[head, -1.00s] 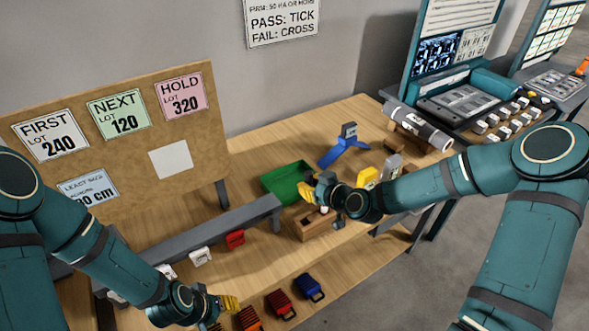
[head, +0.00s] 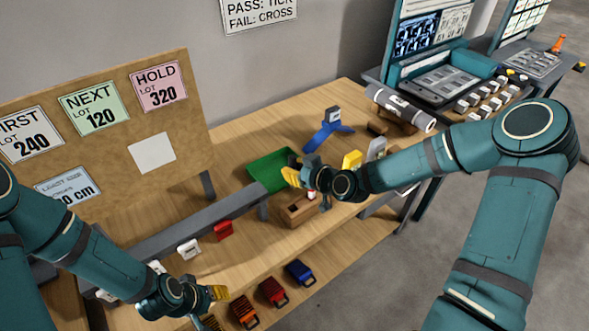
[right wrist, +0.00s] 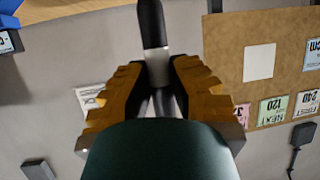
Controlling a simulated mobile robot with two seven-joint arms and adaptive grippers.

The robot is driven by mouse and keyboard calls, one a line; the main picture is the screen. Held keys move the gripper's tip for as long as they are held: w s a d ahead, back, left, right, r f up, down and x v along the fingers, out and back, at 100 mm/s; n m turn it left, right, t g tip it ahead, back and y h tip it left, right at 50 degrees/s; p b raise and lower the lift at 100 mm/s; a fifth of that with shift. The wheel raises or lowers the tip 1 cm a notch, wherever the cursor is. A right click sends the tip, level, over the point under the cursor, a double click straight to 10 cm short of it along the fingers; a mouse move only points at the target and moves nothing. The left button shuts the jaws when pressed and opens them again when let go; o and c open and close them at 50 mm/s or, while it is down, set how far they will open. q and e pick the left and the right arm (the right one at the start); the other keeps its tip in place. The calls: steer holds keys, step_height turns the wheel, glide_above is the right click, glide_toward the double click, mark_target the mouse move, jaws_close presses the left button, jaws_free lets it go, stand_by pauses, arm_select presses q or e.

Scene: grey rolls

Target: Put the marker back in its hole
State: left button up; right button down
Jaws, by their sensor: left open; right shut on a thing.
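My right gripper (head: 293,176) is above the wooden block (head: 299,212), at its back left, and points left. In the right wrist view its yellow fingers (right wrist: 157,82) are shut on the marker (right wrist: 152,28), which has a dark upper part and a pale section near the fingers. The marker is not clearly visible in the head view. The block has a dark opening in its top, and a small white and red piece shows near its back edge, partly behind my right wrist. My left gripper (head: 219,293) is open and empty at the front left, near the table's front edge.
A green tray (head: 262,172) lies behind the block. A blue stand (head: 327,134) and a yellow item (head: 352,159) are further back. A grey rail (head: 190,222) runs along the left, with red (head: 223,230) and white clips before it. Several coloured clips line the front.

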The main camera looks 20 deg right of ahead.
steer(key=shift+f+n+y+b, duration=0.45)
steer(key=shift+f+b, duration=0.7)
steer(key=shift+f, duration=0.35)
steer(key=shift+f+n+g+y+b, duration=0.45)
steer(key=shift+f+b, duration=0.5)
steer(key=shift+f, duration=0.5)
steer(key=shift+w+d+f+n+g+y+b, duration=0.1)
steer(key=shift+f+n+g+y+b, duration=0.35)
steer(key=shift+f, duration=0.55)
steer(key=shift+f+b, duration=2.9)
steer(key=shift+f, duration=0.4)
steer(key=c, duration=1)
jaws_free()
steer(key=shift+o, duration=0.2)
